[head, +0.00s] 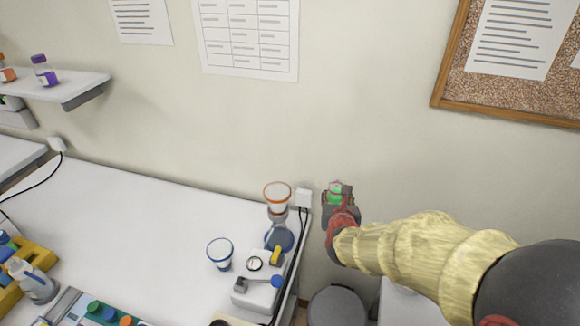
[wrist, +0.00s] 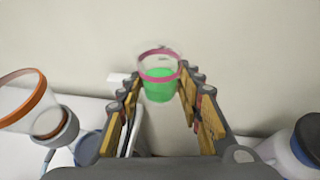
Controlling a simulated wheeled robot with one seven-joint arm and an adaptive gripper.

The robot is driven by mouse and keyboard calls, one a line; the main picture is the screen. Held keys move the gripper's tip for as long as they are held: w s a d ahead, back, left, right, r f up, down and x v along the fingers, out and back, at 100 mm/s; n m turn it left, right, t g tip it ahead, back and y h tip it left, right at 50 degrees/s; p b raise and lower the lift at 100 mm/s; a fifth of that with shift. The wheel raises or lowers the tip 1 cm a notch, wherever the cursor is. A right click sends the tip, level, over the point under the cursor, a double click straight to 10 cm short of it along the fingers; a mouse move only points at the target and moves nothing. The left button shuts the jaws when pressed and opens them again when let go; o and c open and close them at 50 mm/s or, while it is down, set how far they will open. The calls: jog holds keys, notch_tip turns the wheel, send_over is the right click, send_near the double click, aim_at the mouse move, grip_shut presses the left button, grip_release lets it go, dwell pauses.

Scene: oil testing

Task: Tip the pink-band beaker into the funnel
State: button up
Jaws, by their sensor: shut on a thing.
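The pink-band beaker (wrist: 160,73) is clear, with a pink rim band and green liquid inside. It is held between the finger pads of my gripper (wrist: 161,88), upright or nearly so. In the head view my gripper (head: 338,200) mostly hides the beaker, and green (head: 335,187) shows at its tip. The funnel also shows at the left of the wrist view (wrist: 22,102).
A blue-rimmed beaker (head: 220,253) stands left of the white device (head: 259,280) on the bench (head: 130,215). A blue-based flask (head: 280,238) is below the funnel. A grey round-topped bin (head: 337,306) stands beyond the bench's right edge. A dark-capped container (wrist: 303,145) is at right.

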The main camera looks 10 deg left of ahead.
jog(key=s+a+r+n+y, duration=0.1)
jog(key=a+r, duration=0.2)
jog(key=a, duration=0.1)
jog(key=s+a+r+n+y, duration=0.1)
jog(key=a+r, duration=0.3)
jog(key=s+a+r+n+g+y+p, duration=0.1)
jog(key=a+r+n, duration=0.1)
jog(key=a+r, duration=0.2)
jog(key=shift+s+a+y, duration=0.25)
jog(key=shift+a+y, duration=0.15)
jog(key=shift+a, duration=0.1)
jog(key=shift+w+d+f+n+h+p, duration=0.15)
jog(key=shift+f+n+h+p, duration=0.2)
jog(key=shift+p, duration=1.45)
jog(key=shift+s+d+n+h+p, duration=0.15)
jog(key=shift+n+p, duration=0.3)
jog(key=shift+p, duration=1.35)
jog(key=shift+w+d+f+n+t+h+p, duration=0.2)
jog(key=shift+n+t+h+p, duration=0.25)
jog(key=shift+p, duration=0.95)
jog(key=shift+w+d+f+n+t+h+p, duration=0.2)
jog(key=shift+n+p, duration=0.45)
jog(key=shift+p, duration=0.7)
jog(key=shift+s+f+n+t+h+p, duration=0.15)
jog(key=shift+n+t+h+p, duration=0.1)
jog(key=shift+n+p, duration=0.45)
